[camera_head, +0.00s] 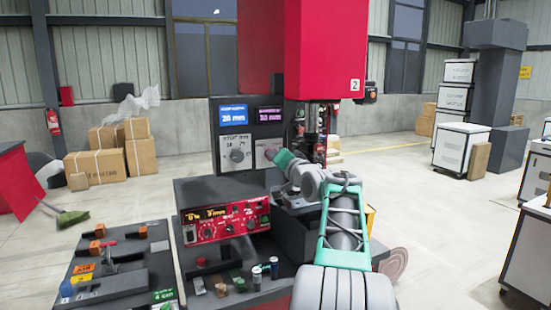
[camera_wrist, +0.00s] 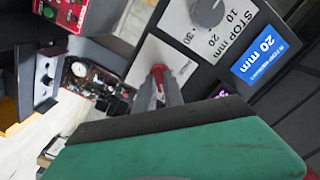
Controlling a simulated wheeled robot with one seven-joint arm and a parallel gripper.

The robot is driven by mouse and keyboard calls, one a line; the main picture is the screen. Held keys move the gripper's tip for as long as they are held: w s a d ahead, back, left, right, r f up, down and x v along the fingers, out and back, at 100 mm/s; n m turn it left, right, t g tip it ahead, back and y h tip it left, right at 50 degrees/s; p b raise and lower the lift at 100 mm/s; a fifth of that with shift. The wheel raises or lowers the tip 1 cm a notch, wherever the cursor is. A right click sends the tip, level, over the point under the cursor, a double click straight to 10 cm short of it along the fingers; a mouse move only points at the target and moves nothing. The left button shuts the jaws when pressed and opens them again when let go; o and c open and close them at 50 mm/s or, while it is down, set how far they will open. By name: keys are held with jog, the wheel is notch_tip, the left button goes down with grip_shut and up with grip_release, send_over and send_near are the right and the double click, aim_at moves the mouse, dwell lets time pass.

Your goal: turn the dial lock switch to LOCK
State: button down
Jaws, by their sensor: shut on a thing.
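The dial lock switch shows in the wrist view as a small red handle (camera_wrist: 158,74) on a white plate (camera_wrist: 150,54). My gripper (camera_wrist: 164,84) is shut on this red handle. The plate's lettering is too small to read, so I cannot tell which setting the handle points to. In the head view my gripper (camera_head: 271,153) reaches the right white plate (camera_head: 257,148) on the dark upright panel and hides most of the switch. Left of it is the STOP mm plate with a round grey dial (camera_head: 237,155), also seen in the wrist view (camera_wrist: 207,11).
A blue display (camera_head: 233,115) reading 20 mm and a purple display (camera_head: 269,114) sit above the plates. A red control box (camera_head: 226,221) with knobs stands below. A tool tray (camera_head: 115,265) lies front left. The red machine column (camera_head: 320,50) rises close to the right.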

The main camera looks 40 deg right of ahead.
jog(key=shift+r, duration=0.1)
jog(key=c, duration=1.4)
grip_release()
jog(key=shift+c, duration=0.2)
jog(key=shift+s, duration=0.15)
jog(key=b+v, duration=0.2)
jog(key=v, duration=0.5)
jog(key=shift+s+b, duration=0.3)
jog(key=shift+b, duration=0.05)
jog(key=shift+a, duration=0.1)
